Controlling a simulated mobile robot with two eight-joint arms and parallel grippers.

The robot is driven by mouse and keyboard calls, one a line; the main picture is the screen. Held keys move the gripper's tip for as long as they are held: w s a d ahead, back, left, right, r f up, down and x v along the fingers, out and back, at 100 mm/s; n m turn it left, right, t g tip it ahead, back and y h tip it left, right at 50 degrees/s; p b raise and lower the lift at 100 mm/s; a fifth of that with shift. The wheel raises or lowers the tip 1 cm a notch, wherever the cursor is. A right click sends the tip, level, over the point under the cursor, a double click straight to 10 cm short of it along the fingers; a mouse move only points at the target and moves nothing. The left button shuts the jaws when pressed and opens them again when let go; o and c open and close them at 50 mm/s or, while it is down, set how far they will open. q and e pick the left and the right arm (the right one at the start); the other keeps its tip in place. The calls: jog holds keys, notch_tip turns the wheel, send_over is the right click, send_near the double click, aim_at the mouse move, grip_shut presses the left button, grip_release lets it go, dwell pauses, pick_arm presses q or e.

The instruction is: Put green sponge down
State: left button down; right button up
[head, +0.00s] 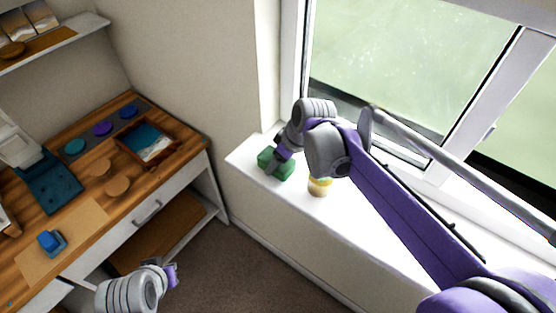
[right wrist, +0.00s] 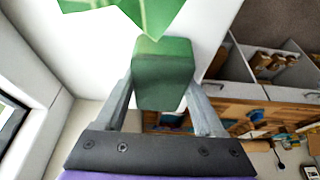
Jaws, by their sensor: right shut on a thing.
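The green sponge (head: 275,165) is at the left end of the white windowsill (head: 350,228) in the head view. My right gripper (head: 281,157) reaches it from above and is shut on it. In the right wrist view the sponge (right wrist: 163,75) sits between the two fingers of my right gripper (right wrist: 163,98), over the white surface. I cannot tell whether it touches the sill. My left gripper (head: 171,274) is low at the lower left of the head view, apart from the sponge; its finger opening is unclear.
A small jar with yellow (head: 319,187) stands on the sill right of the sponge, partly behind my arm. A bright green angular thing (right wrist: 140,12) lies beyond the sponge in the wrist view. The window (head: 400,60) is behind. A wooden workbench (head: 85,220) with several items is left.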

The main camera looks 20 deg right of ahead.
jog(key=shift+f, duration=0.1)
jog(key=o, duration=1)
jog(key=shift+f, duration=0.1)
jog(key=o, duration=0.4)
jog(key=shift+o, duration=0.2)
jog(key=shift+r, duration=0.45)
jog(key=v, duration=1.1)
jog(key=shift+r+p, duration=0.25)
jog(key=shift+p, duration=0.15)
jog(key=shift+s+d, duration=0.1)
